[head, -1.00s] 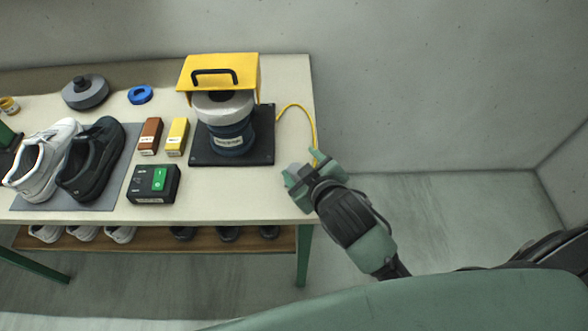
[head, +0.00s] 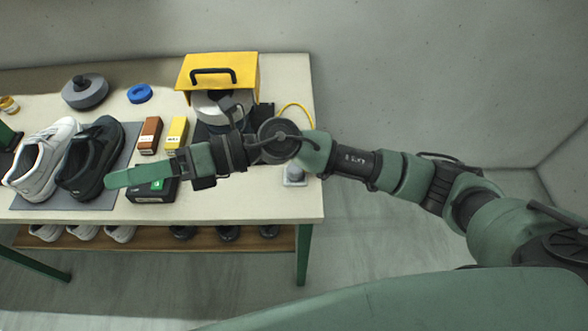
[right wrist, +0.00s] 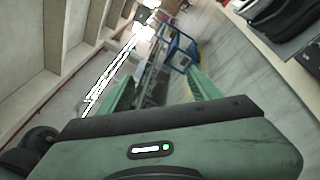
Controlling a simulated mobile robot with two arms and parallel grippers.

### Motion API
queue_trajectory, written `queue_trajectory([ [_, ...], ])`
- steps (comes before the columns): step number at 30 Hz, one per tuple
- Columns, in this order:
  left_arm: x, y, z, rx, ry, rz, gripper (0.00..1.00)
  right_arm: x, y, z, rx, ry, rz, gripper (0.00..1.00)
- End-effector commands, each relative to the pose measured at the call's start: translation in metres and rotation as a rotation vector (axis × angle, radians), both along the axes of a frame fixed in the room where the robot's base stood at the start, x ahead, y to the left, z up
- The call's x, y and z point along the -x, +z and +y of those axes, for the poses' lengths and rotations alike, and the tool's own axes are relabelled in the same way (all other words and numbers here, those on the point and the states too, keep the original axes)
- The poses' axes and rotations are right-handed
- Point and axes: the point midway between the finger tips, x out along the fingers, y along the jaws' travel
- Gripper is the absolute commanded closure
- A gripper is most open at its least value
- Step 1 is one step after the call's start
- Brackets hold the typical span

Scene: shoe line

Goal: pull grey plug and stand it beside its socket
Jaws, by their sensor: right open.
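A small grey piece (head: 294,174) sits at the right edge of the table in the head view, partly covered by my right arm. The plug and socket cannot be told apart there. A yellow cable (head: 297,106) loops from the machine toward this spot, its near end hidden by my arm. My right gripper (head: 118,178) is open and empty, pointing left above the front of the table, left of the grey piece. Its two green fingers stand apart in the right wrist view (right wrist: 160,88), with nothing between them.
A machine with a yellow hood (head: 218,74) stands behind my right arm. A black box with a green switch (head: 141,194) lies below the gripper. Brown (head: 150,135) and yellow (head: 177,132) boxes, a white shoe (head: 40,160) and a black shoe (head: 90,158) stand left.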

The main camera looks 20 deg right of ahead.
Motion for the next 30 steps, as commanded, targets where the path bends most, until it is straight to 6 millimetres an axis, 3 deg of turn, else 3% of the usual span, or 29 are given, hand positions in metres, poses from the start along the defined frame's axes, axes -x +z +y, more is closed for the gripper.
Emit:
queue_trajectory([
  [3,0.0,0.0,0.0,0.0,0.0,0.0,1.0,0.004,-0.055,-0.017,0.287,0.147,-0.191,0.37],
  [6,0.0,0.0,0.0,0.0,0.0,0.0,1.0,-0.003,-0.095,-0.045,0.505,0.242,-0.3,0.37],
  [12,0.0,0.0,0.0,0.0,0.0,0.0,1.0,-0.035,-0.147,-0.123,0.896,0.366,-0.432,0.37],
  [16,0.0,0.0,0.0,0.0,-0.001,0.0,1.0,-0.06,-0.162,-0.179,1.123,0.417,-0.473,0.37],
  [21,0.0,0.0,0.001,-0.001,-0.001,0.0,1.0,-0.086,-0.164,-0.243,1.358,0.453,-0.488,0.37],
  [25,0.0,0.0,0.001,-0.001,-0.001,0.0,1.0,-0.097,-0.16,-0.274,1.469,0.467,-0.481,0.37],
  [30,0.0,0.0,0.001,-0.001,-0.001,0.0,1.0,-0.103,-0.157,-0.292,1.53,0.473,-0.476,0.37],
])
